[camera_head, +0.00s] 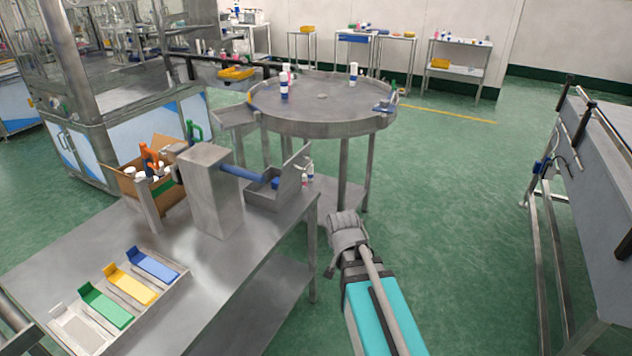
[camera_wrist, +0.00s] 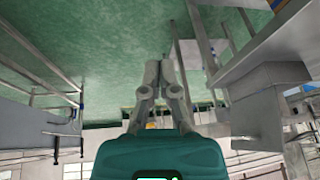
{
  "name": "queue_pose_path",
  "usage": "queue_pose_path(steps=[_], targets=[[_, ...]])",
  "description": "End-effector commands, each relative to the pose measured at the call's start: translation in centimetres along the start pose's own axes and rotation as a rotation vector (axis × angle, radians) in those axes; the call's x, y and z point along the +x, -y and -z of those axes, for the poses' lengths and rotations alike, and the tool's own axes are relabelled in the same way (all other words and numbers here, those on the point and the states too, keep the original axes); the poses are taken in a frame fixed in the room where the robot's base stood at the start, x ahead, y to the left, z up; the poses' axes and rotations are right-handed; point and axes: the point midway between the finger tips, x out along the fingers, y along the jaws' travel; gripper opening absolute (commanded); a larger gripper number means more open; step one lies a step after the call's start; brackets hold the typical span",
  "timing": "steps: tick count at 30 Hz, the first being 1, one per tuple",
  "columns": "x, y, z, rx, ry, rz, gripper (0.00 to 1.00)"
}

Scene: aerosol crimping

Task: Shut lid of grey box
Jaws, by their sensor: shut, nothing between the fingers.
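The grey box (camera_head: 262,198) stands on the near steel table at its far right corner. Its lid (camera_head: 292,174) is raised, standing up on the right side. Something blue shows inside the box. My gripper (camera_head: 345,220) is off the table's right edge, to the right of and nearer than the box, apart from it. In the wrist view my gripper's fingers (camera_wrist: 165,62) are together with nothing between them. I cannot make out the box clearly in the wrist view.
On the near table (camera_head: 185,225), a grey post (camera_head: 212,190) with a blue bar reaches toward the box. A cardboard box (camera_head: 175,193) of items stands left of it. Coloured trays (camera_head: 128,283) lie in front. A round table (camera_head: 320,105) stands behind.

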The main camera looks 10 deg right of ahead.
Motion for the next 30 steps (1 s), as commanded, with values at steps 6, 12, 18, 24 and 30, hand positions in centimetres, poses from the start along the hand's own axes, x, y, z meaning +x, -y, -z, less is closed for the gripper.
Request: queue_pose_path(steps=[6, 12, 18, 24, 30], targets=[[5.0, 1.5, 5.4, 0.317, -0.259, 0.122, 0.00], [7.2, 3.0, 10.1, 0.585, -0.453, 0.316, 0.00], [8.5, 4.7, 13.9, 0.814, -0.584, 0.583, 0.00], [8.9, 6.5, 16.7, 0.993, -0.631, 0.904, 0.00], [8.7, 7.9, 18.4, 1.119, -0.599, 1.235, 0.00]])
